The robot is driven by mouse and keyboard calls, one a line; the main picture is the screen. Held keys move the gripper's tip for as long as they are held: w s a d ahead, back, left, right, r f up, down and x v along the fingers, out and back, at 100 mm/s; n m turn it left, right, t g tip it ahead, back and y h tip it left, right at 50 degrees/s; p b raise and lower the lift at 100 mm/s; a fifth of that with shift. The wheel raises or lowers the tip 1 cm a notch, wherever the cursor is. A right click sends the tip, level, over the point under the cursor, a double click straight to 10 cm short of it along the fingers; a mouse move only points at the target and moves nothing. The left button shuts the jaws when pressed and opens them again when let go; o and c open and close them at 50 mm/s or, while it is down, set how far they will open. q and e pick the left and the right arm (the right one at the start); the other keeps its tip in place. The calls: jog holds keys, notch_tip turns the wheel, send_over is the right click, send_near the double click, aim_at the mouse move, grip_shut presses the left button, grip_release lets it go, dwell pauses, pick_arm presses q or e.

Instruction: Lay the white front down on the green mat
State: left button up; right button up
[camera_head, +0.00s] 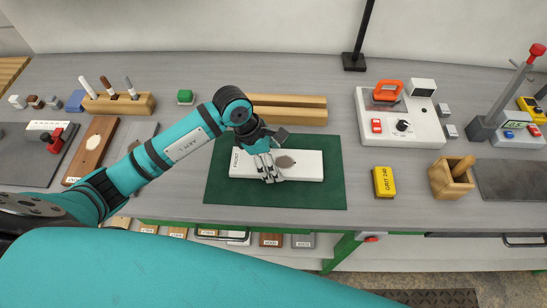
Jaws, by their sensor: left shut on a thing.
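The white front (305,166) is a flat white board with a grey-brown oval patch and the word FRONT at its left end. It lies over the middle of the green mat (230,192); from above I cannot tell whether it touches the mat. My left gripper (270,178) comes down over the board's left half and is shut on it. The gripper hides part of the board's middle. My right gripper is not in view.
Wooden rails (300,109) lie just behind the mat. A yellow grit block (384,181) and a wooden box (451,178) stand to the right. A white device panel (400,130) is behind them. A brown board (93,150) lies at the left. Bare bench shows around the mat's right side.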

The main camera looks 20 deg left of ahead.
pick_arm(q)
jog(key=shift+f+b, duration=0.25)
jog(key=shift+b, duration=0.1)
jog(key=o, duration=1.3)
jog(key=shift+o, duration=0.2)
jog(key=v, duration=1.2)
jog(key=shift+a, duration=0.1)
